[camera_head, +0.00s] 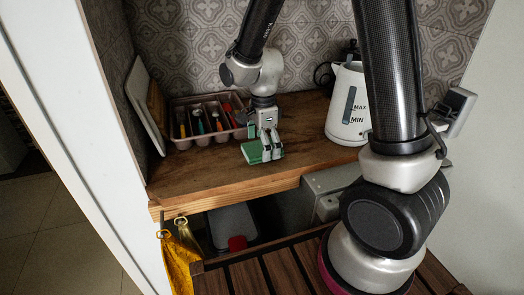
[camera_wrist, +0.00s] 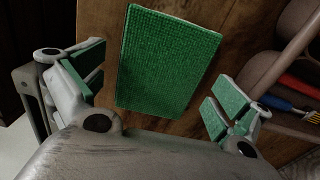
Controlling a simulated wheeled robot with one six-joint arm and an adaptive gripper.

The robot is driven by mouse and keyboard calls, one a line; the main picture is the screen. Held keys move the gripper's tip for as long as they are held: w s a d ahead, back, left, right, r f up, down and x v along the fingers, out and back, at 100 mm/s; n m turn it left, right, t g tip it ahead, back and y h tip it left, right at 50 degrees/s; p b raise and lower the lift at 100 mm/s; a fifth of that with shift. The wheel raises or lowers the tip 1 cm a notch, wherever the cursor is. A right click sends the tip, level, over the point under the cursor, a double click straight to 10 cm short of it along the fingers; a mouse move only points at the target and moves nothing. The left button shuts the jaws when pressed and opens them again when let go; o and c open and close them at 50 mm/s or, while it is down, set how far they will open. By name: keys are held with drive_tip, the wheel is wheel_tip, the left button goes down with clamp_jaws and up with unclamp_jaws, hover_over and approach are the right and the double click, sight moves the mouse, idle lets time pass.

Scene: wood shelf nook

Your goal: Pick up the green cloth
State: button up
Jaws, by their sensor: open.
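The green cloth (camera_head: 250,153) lies flat on the wooden shelf, left of the kettle. In the wrist view the cloth (camera_wrist: 168,60) is a textured green rectangle on the wood. My gripper (camera_head: 269,147) is low over the shelf at the cloth and partly hides it in the head view. In the wrist view my gripper (camera_wrist: 158,82) is open, with its green-padded fingers on either side of the cloth. Nothing is held between them. I cannot tell the exact height of the fingertips above the shelf.
A brown tray (camera_head: 176,104) of utensils stands behind and left of the cloth. A white kettle (camera_head: 346,112) stands to the right. A white board (camera_head: 143,104) leans at the left wall. Bare wooden shelf (camera_head: 205,170) lies in front. A yellow cloth (camera_head: 181,264) hangs below.

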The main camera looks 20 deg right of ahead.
drive_tip(key=c, duration=1)
wheel_tip(320, 180, up, 10)
idle(0.8)
drive_tip(key=o, duration=1)
drive_tip(key=shift+r, duration=0.1)
